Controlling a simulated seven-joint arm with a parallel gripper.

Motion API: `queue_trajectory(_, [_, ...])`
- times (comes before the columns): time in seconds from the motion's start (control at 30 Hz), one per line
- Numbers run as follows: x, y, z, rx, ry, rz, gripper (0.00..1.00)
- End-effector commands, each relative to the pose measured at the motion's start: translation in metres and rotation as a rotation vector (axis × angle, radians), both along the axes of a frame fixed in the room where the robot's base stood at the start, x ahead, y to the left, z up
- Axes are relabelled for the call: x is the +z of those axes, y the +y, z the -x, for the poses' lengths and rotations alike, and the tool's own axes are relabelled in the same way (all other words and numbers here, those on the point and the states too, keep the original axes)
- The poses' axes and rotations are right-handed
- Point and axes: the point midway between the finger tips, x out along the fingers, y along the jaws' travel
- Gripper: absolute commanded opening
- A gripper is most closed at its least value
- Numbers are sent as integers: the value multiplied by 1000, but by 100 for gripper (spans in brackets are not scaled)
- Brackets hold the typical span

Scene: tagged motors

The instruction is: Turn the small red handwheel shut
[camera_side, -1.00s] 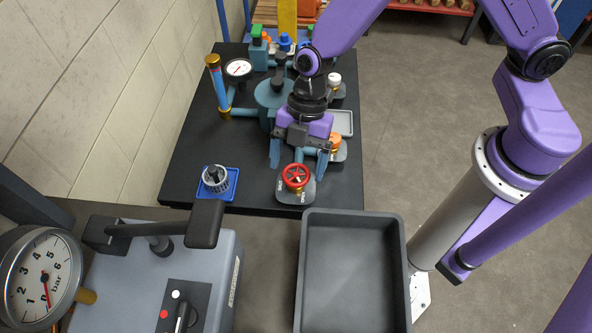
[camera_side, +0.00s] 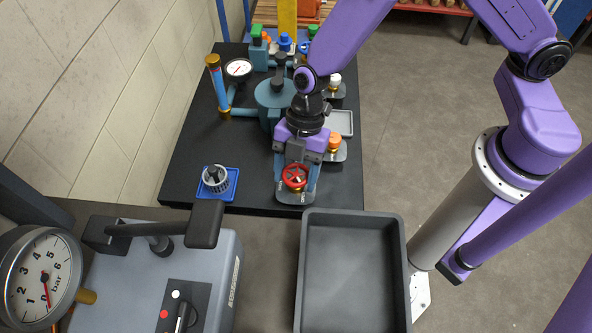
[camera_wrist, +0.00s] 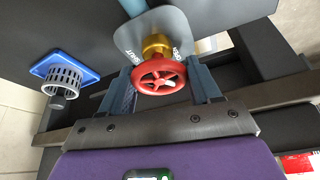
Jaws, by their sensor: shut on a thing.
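The small red handwheel (camera_side: 295,177) sits on a brass stem over a grey plate (camera_side: 298,196) near the front edge of the black table. In the wrist view the red handwheel (camera_wrist: 160,74) lies between my two fingers, and its plate bears the words OPEN and SHUT. My gripper (camera_side: 296,180) is shut on the handwheel, with one blue-grey finger on each side of the rim. The wrist view shows the gripper (camera_wrist: 163,82) too.
A blue tray (camera_side: 233,196) with a grey basket-like part (camera_side: 215,179) stands to the left. An empty dark bin (camera_side: 393,223) is in front. An orange-knobbed valve (camera_side: 334,141) stands close behind on the right. Bare table lies between the blue tray and the wheel.

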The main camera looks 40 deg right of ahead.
Motion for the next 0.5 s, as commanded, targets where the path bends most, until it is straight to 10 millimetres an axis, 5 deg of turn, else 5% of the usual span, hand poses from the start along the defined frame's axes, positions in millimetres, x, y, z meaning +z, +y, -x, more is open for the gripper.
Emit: queue_trajectory(0.5, [0, -1, 1, -277, 1, -1, 32])
